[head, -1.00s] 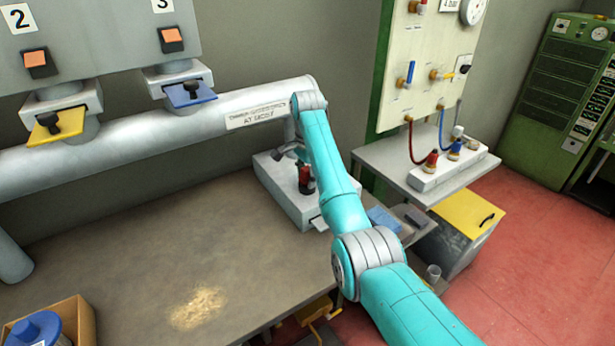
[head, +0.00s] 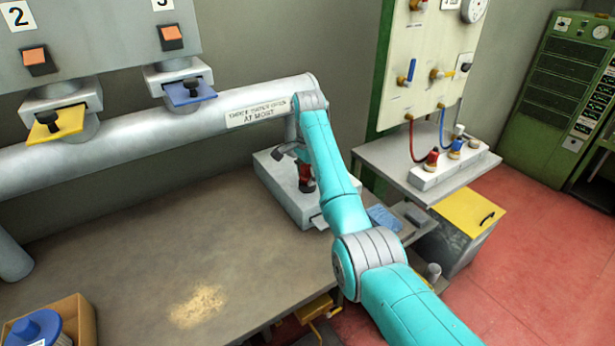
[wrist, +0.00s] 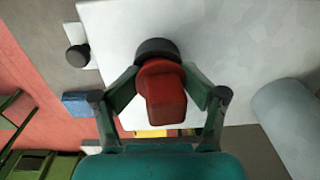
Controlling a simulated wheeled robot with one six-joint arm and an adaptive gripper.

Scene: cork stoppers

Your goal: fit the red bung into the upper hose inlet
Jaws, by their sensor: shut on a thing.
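My gripper (wrist: 163,98) is shut on the red bung (wrist: 166,92), with a green finger on each side of it. The bung also shows in the head view (head: 304,172), above the pale block at the far end of the bench. A round black part (wrist: 157,47) lies directly behind the bung in the wrist view, against the pale block (wrist: 235,60). It may be the upper hose inlet, but I cannot tell. The bung hides part of it, and I cannot tell whether they touch. In the head view my arm partly hides this area.
A black knob (wrist: 77,58) stands out beside the block. A thick grey pipe (head: 170,125) runs above the bench (head: 130,250). A side shelf (head: 385,165) carries a white block (head: 445,172) with red and blue hose fittings. The middle of the bench is mostly clear.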

